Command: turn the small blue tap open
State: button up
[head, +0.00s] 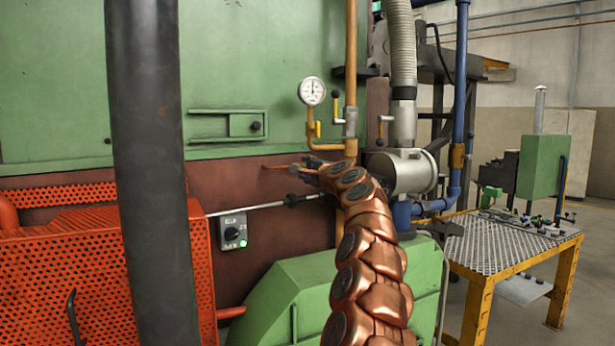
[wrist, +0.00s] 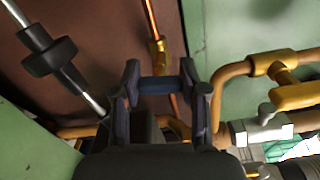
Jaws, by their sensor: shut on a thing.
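In the wrist view my gripper (wrist: 166,78) has its two dark fingers shut on a short dark-blue bar, which looks like the handle of the small blue tap (wrist: 160,86). The bar lies crosswise between the fingers, in front of a thin copper pipe (wrist: 152,18) with a brass fitting (wrist: 157,52). The tap's body is hidden behind the gripper. In the head view my gripper (head: 310,174) is at the brown furnace wall, by the end of the copper pipe (head: 284,167). The tap cannot be made out there.
A steel rod with a black grip (head: 291,200) runs close below my gripper. A pressure gauge (head: 312,91) and a yellow-handled valve (head: 317,129) are above it. A grey motor-like body (head: 408,171) stands close on the right. A switch box (head: 233,231) is at lower left.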

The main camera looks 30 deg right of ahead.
jog(key=shift+f+n+b, duration=0.15)
jog(key=shift+n+b, duration=0.4)
jog(key=shift+n, duration=0.55)
jog(key=o, duration=1.2)
jog(key=shift+c, duration=0.2)
jog(key=shift+s, duration=0.1)
